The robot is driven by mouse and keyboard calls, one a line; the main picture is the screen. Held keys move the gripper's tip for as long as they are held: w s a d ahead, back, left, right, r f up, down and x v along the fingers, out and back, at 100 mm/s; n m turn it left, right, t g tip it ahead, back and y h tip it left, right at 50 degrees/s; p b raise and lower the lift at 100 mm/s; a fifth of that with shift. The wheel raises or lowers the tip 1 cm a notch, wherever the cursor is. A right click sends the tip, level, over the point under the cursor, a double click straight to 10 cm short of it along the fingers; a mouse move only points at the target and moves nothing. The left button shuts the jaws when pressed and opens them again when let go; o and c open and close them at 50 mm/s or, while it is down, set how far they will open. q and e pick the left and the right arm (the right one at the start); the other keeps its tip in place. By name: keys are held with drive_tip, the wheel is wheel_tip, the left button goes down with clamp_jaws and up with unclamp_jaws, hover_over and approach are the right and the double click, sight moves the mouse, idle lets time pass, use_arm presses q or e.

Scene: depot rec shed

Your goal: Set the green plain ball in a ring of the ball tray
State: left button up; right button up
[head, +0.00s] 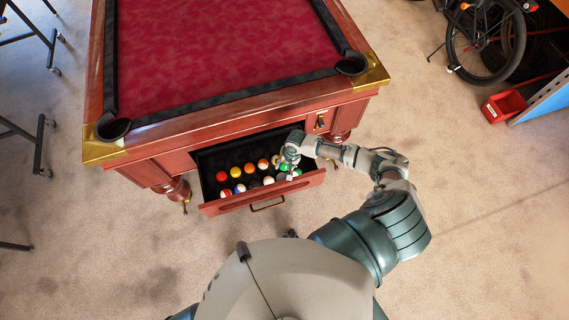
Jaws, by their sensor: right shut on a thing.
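The ball tray (210,163) is dark and lies in the open drawer of the pool table, with several coloured balls in rows. My right gripper (286,169) is at the right end of the drawer, low over the tray, pointing down. It is shut on the green plain ball (284,167), which is partly hidden by the fingers. A green-and-white patch beside the fingers is too small to tell apart clearly. The tray rings under the hand are hidden. My left gripper is not in view.
The pool table (225,45) with red cloth stands above and behind the drawer. The drawer front (230,206) with its handle is on the near side. A bicycle wheel (485,40) and a red bin (504,106) are at the far right.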

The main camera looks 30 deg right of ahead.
sight(284, 170)
drive_tip(key=shift+a+f+b, duration=0.4)
drive_tip(key=shift+a+f, duration=0.35)
drive_tip(key=shift+f, duration=0.5)
drive_tip(key=shift+d+f+b, duration=0.3)
drive_tip(key=shift+f+b, duration=0.05)
drive_tip(key=shift+f, duration=0.2)
drive_tip(key=shift+d+f+b, duration=0.3)
drive_tip(key=shift+f+b, duration=0.05)
drive_tip(key=shift+f, duration=0.2)
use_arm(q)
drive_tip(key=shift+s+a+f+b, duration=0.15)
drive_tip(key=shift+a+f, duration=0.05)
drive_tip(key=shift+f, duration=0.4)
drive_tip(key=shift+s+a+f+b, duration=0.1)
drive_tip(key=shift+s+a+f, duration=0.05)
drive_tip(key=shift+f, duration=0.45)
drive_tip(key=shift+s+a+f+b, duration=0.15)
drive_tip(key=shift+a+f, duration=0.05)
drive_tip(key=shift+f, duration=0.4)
use_arm(e)
drive_tip(key=shift+a+f, duration=0.55)
drive_tip(key=shift+f, duration=0.1)
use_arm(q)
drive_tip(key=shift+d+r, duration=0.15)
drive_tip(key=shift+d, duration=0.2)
use_arm(e)
drive_tip(key=shift+d+f, duration=0.15)
drive_tip(key=shift+d, duration=0.3)
